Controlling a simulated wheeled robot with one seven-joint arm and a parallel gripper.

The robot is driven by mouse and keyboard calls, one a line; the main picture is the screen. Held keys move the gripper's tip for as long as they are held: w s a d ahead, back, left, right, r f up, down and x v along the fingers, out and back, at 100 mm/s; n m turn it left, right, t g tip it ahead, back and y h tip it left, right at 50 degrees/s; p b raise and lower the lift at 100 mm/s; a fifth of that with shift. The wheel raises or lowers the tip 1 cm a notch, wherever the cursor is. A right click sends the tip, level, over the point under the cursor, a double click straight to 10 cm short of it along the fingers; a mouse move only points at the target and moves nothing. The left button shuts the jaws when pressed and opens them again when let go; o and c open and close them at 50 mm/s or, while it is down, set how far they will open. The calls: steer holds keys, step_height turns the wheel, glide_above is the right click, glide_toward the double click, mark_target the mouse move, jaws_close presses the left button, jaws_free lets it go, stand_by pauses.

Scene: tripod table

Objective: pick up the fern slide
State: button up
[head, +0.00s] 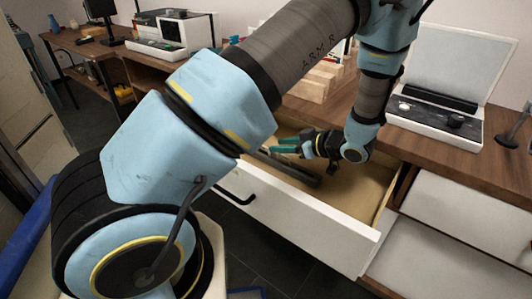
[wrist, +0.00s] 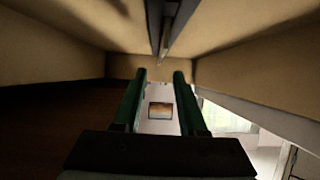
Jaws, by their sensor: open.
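My gripper (head: 285,145) is inside the open drawer, with its green fingers pointing left in the head view. In the wrist view the two fingers (wrist: 160,78) stand apart with a gap between them. A pale, flat piece with a small orange-brown window (wrist: 160,110) shows in that gap. It looks like a slide, but its picture is too small to tell whether it is a fern. I cannot tell whether the fingers touch it. No slide can be made out in the head view, where my arm covers part of the drawer.
The white-fronted drawer (head: 300,222) is pulled out, and its walls are close around my gripper. A dark bar (head: 290,168) lies along it. An open-lidded device (head: 437,121) and wooden blocks (head: 318,84) stand on the desk (head: 480,159) above.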

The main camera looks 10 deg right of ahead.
mark_target(265, 147)
steer(key=shift+x, duration=2.95)
steer(key=shift+s+f, duration=0.1)
jaws_close()
